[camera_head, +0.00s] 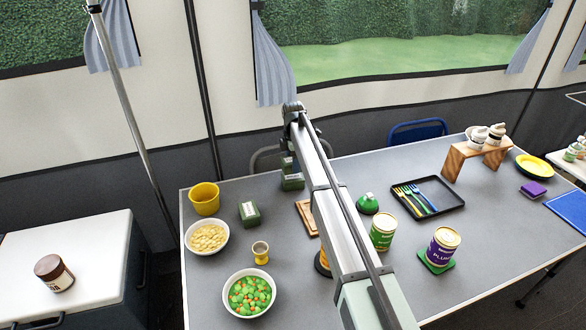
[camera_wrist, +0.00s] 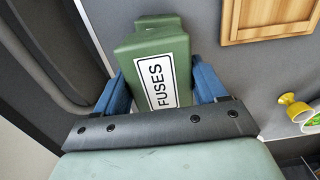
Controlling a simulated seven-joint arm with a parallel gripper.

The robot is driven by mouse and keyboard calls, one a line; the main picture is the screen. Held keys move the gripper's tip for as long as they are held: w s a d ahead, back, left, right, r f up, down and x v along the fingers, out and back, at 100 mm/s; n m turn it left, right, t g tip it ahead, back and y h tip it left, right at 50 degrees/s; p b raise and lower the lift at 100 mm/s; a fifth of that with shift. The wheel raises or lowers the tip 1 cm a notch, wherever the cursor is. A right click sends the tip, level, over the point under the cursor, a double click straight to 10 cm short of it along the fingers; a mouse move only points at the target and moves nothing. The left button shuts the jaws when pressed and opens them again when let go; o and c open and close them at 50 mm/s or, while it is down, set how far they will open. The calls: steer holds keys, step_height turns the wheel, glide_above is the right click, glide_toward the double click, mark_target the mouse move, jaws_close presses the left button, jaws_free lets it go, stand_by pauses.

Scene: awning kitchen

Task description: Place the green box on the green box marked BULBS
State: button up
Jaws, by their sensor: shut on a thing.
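My gripper (camera_wrist: 152,92) has its blue fingers shut on a green box marked FUSES (camera_wrist: 150,48), seen close up in the wrist view. In the head view my arm hides most of the gripper; the held box (camera_head: 287,162) shows only in part at the table's far edge. A second green box (camera_head: 292,183) with a pale label shows just below it there, and a green top (camera_wrist: 156,21) shows behind the held box in the wrist view. Whether they touch is unclear. Another green box (camera_head: 249,214) stands apart nearer the front; neither label is readable in the head view.
A yellow cup (camera_head: 204,198), a pasta bowl (camera_head: 207,238), a small yellow cup (camera_head: 260,253) and a vegetable bowl (camera_head: 249,293) stand at the left. A wooden board (camera_wrist: 268,18) lies beside the gripper. Cans, a cutlery tray (camera_head: 428,211) and a wooden stand (camera_head: 454,163) are to the right.

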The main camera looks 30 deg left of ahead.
steer(key=shift+f, duration=1.6)
steer(key=shift+f, duration=0.15)
steer(key=o, duration=1.1)
step_height(320, 180, up, 12)
steer(key=shift+r, duration=0.15)
